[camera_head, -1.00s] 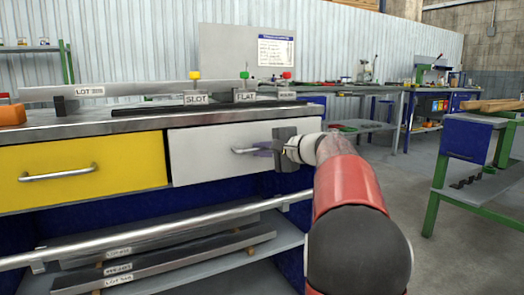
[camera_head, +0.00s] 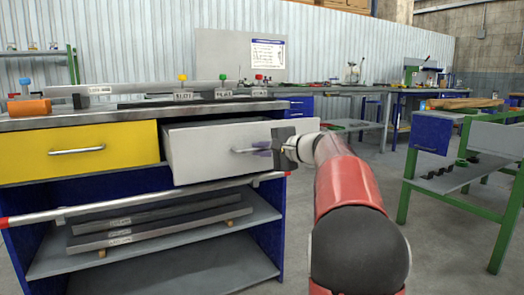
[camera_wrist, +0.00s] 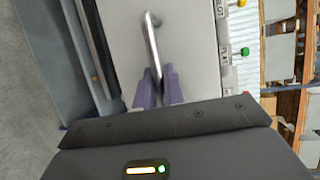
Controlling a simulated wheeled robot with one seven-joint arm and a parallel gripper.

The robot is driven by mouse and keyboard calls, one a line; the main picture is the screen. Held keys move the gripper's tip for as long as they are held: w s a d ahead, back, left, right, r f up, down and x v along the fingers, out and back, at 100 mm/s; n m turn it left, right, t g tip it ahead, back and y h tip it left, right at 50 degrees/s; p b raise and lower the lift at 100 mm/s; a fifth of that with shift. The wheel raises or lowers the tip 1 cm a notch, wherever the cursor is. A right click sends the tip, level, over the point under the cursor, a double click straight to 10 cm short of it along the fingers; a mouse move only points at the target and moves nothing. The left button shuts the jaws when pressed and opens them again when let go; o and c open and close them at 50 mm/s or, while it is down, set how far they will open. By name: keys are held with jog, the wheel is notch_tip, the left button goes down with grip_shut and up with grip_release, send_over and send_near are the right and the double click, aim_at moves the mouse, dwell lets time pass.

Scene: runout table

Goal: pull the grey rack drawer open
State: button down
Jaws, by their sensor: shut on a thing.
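The grey rack drawer (camera_head: 210,153) stands partly out of the workbench, to the right of the yellow drawer (camera_head: 85,160). Its front and part of its left side show in the head view. A metal bar handle (camera_wrist: 152,45) runs along the drawer front (camera_wrist: 185,40) in the wrist view. My gripper (camera_head: 262,149) is at the right part of the handle. In the wrist view its two purple fingers (camera_wrist: 159,88) are shut around one end of the handle.
A metal rail (camera_head: 150,200) with red ends runs across the bench front below the drawers. Lower shelves hold long grey bars (camera_head: 160,215). The benchtop (camera_head: 110,112) carries labelled parts with coloured knobs. A green-framed table (camera_head: 455,190) stands at the right, with open floor between.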

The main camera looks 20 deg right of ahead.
jog(key=shift+s, duration=0.1)
jog(key=c, duration=1.5)
grip_release()
jog(key=shift+d, duration=0.1)
jog(key=v, duration=0.7)
jog(key=shift+s+d, duration=0.1)
jog(key=shift+s, duration=0.2)
